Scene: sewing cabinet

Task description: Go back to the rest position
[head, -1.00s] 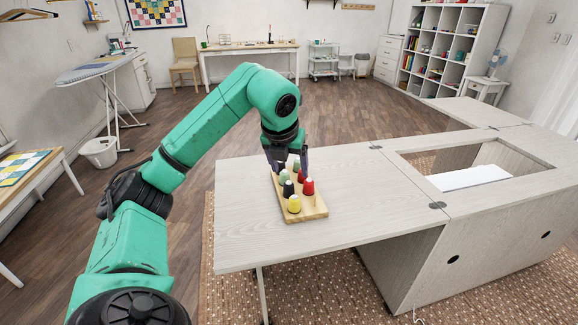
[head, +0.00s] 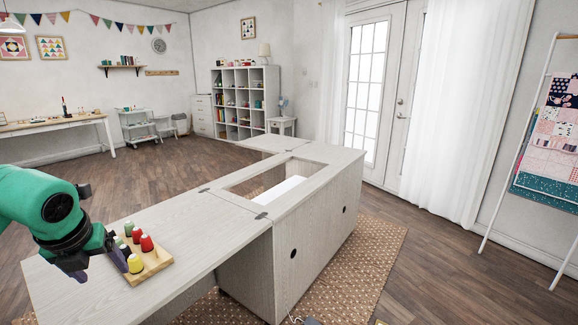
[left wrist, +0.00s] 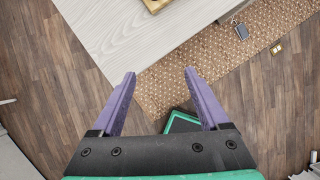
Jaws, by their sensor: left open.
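My left gripper (head: 103,268) is at the left of the head view, beside the near-left side of a wooden board (head: 160,266) with thread spools. In the left wrist view its two purple fingers (left wrist: 160,74) are spread apart with nothing between them. The board holds several spools, among them a yellow spool (head: 135,264), a red spool (head: 147,243) and a green spool (head: 129,228). The gripper partly hides the board's left side. Only a corner of the board (left wrist: 154,5) shows at the top of the left wrist view. My right gripper is not in view.
The board stands on the pale cabinet's leaf (head: 195,235). The cabinet top has an open well with a white panel (head: 277,190). A patterned rug (head: 360,265) lies below, with a small dark object (left wrist: 241,32) on it.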

